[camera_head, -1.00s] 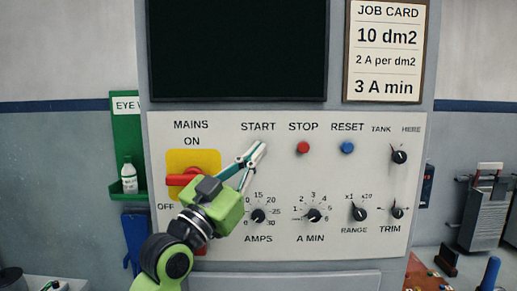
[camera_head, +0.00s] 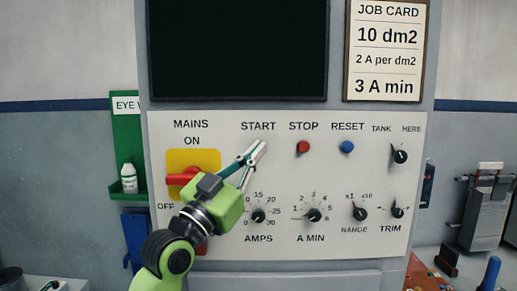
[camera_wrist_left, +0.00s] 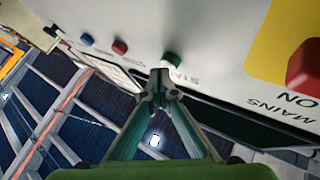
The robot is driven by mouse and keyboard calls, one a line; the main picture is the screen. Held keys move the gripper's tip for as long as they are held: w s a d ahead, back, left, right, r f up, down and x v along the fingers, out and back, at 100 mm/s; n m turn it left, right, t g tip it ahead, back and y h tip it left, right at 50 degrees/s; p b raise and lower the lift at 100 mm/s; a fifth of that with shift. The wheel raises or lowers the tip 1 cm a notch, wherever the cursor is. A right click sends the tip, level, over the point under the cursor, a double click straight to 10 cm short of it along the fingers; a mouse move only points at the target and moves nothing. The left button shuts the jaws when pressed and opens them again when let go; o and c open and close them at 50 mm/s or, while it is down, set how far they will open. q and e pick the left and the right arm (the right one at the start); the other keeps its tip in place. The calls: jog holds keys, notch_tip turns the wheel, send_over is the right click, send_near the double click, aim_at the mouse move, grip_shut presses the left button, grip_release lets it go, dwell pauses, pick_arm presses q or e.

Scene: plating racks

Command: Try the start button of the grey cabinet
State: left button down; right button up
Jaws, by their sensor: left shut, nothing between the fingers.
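The grey cabinet (camera_head: 433,60) carries a pale control panel (camera_head: 285,185). My left gripper (camera_head: 260,147) is shut and empty, its tips just under the START label and covering the button there in the head view. In the left wrist view the green start button (camera_wrist_left: 171,58) shows just beyond the tips of my left gripper (camera_wrist_left: 160,82). I cannot tell whether the tips touch it. The red mains handle (camera_head: 180,179) lies level on its yellow plate (camera_head: 207,160). The screen (camera_head: 238,50) above is dark. My right gripper is not in view.
A red stop button (camera_head: 303,147) and a blue reset button (camera_head: 347,147) sit to the right of START. Several black knobs (camera_head: 314,215) are lower on the panel. A job card (camera_head: 387,50) hangs at top right. An eyewash station (camera_head: 126,150) is on the left wall.

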pick_arm(q)
jog(key=shift+w, duration=0.45)
dwell(0.8)
jog(key=shift+s, duration=0.9)
jog(key=s+p, duration=0.2)
jog(key=s, duration=0.3)
dwell(0.3)
dwell(0.5)
